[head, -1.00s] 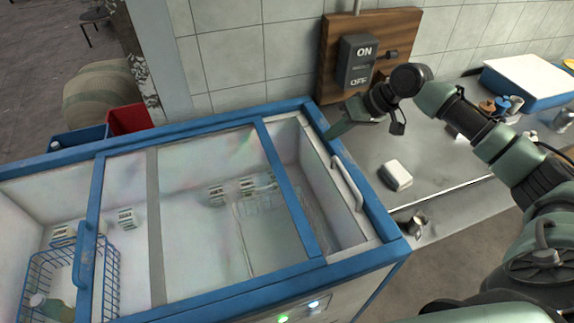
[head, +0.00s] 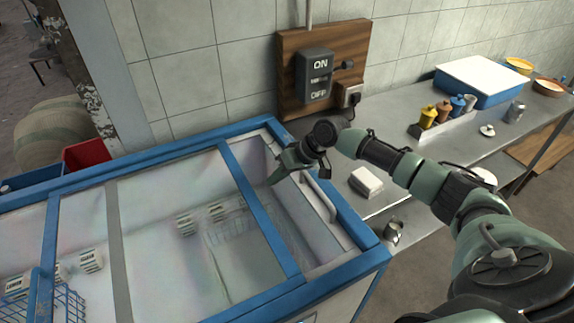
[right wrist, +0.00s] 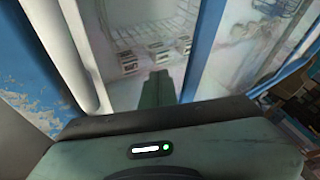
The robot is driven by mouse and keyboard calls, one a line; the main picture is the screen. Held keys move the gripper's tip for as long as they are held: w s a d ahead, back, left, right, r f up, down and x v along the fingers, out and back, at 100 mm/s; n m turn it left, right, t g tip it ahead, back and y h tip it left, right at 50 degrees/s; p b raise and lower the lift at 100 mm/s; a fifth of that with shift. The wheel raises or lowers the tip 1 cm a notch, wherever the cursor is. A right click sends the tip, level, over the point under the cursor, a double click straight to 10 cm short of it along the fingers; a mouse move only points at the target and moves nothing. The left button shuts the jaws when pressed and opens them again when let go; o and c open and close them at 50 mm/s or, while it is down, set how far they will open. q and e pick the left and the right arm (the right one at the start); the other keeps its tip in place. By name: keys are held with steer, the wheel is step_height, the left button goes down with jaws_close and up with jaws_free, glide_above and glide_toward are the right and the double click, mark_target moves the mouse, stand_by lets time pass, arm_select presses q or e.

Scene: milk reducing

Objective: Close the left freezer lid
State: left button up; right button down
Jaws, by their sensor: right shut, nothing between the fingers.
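The chest freezer has sliding glass lids. A blue-framed glass lid (head: 165,225) covers its middle, and its right blue bar (head: 262,215) runs front to back. Right of that bar is an open gap, then a white handle (head: 320,197) by the right rim. My right gripper (head: 272,181) is shut and empty, pointing down at the gap's back part, between the bar and the handle. In the right wrist view, its shut fingers (right wrist: 156,90) lie between the white handle bar (right wrist: 80,55) and the blue lid bar (right wrist: 207,50). I cannot tell whether they touch anything. My left gripper is out of view.
A metal counter (head: 420,155) stands right of the freezer, with a white block (head: 366,181), a metal cup (head: 392,232) and a blue-edged tray (head: 483,80). A wooden board with a switch box (head: 315,78) is on the tiled wall. A red bin (head: 87,155) stands behind the freezer.

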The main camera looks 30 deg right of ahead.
mark_target(263, 192)
steer(key=a+p, duration=0.1)
steer(key=a, duration=0.2)
steer(key=shift+w+a+p, duration=0.1)
steer(key=shift+a+p, duration=0.15)
steer(key=shift+p, duration=0.15)
steer(key=shift+a+f, duration=0.1)
steer(key=shift+a, duration=0.25)
steer(key=shift+f, duration=0.1)
